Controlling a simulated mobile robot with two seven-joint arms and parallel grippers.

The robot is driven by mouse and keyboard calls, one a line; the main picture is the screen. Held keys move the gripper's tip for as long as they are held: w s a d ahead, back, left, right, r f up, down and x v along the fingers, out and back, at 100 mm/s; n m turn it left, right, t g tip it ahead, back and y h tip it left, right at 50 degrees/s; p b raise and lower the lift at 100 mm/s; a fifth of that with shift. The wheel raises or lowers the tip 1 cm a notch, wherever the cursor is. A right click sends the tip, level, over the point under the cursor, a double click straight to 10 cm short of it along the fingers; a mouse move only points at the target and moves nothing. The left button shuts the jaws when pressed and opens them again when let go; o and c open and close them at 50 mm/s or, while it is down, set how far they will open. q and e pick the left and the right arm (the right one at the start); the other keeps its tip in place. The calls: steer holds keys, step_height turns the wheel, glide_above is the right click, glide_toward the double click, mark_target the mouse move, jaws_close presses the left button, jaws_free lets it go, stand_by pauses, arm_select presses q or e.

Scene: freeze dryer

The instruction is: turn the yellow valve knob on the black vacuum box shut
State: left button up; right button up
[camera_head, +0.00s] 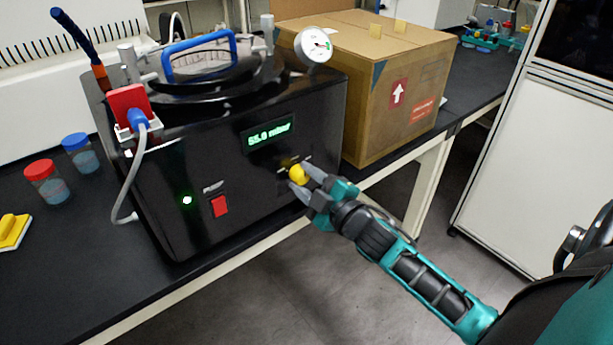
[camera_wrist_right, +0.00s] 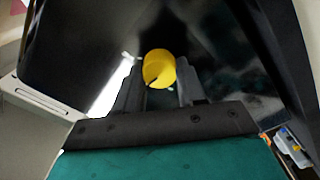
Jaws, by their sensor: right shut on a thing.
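The black vacuum box (camera_head: 160,205) stands on the dark bench in the head view. Its green display reads about 55.0 mbar. The round yellow valve knob (camera_head: 298,174) is on the right part of its front face. My right gripper (camera_head: 298,175) reaches in from the right and is shut on the knob, one finger on each side. In the right wrist view the knob (camera_wrist_right: 159,69) sits between the two grey fingers (camera_wrist_right: 158,88). A dark slot or mark shows on the knob's face. My left gripper is not in view.
A red switch (camera_head: 220,206) and a lit white button (camera_head: 187,200) are on the same front. A cardboard box (camera_head: 400,90) stands close at the right. Red-capped (camera_head: 45,182) and blue-capped (camera_head: 81,153) jars stand at the left. Open floor lies before the bench.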

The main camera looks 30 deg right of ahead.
steer(key=shift+n, duration=0.3)
steer(key=o, duration=1.1)
steer(key=shift+c, duration=0.2)
steer(key=s+d, duration=0.1)
steer(key=s, duration=1.2)
